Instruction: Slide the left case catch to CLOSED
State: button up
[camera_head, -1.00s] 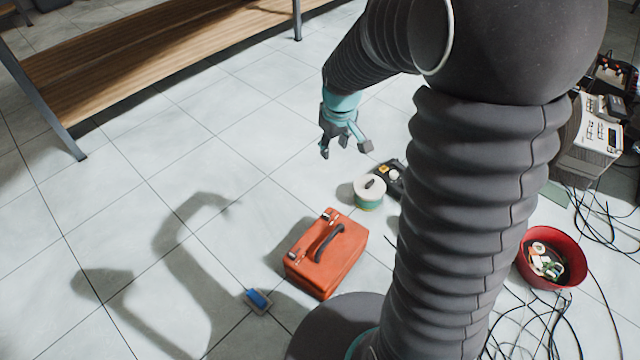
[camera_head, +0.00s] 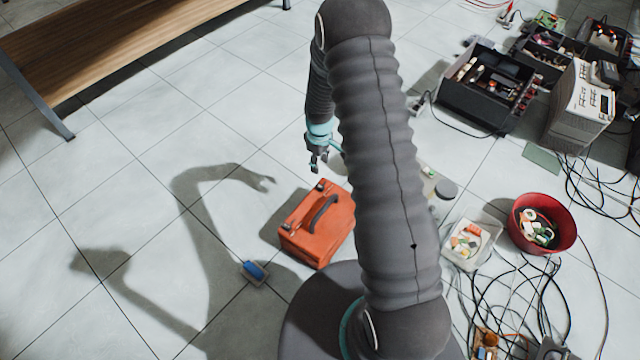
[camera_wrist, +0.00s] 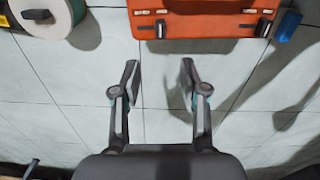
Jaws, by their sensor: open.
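The orange-red case (camera_head: 335,230) lies on the floor left of my column, with a dark handle (camera_head: 323,212) on top. Its two catches sit along one long edge: one at the far end (camera_head: 320,187), one at the near end (camera_head: 290,229). In the wrist view the left catch (camera_wrist: 160,29) and right catch (camera_wrist: 263,27) show on the case's edge, at the top of the picture. My gripper (camera_head: 318,164) hangs just beyond the case's far end. In the wrist view its fingers (camera_wrist: 160,82) are apart, with only floor tile between them. The catches' markings are too small to read.
A cable spool (camera_wrist: 52,15) is left of the case in the wrist view. A blue-topped block (camera_head: 254,271) lies near the case. A wooden bench (camera_head: 120,50) is at the back left; a red bowl (camera_head: 543,240) and cables are right. The left floor is clear.

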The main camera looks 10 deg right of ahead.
aim_at(320, 186)
notch_tip(320, 186, down, 12)
jog(key=shift+f, duration=0.15)
dwell(0.3)
grip_shut()
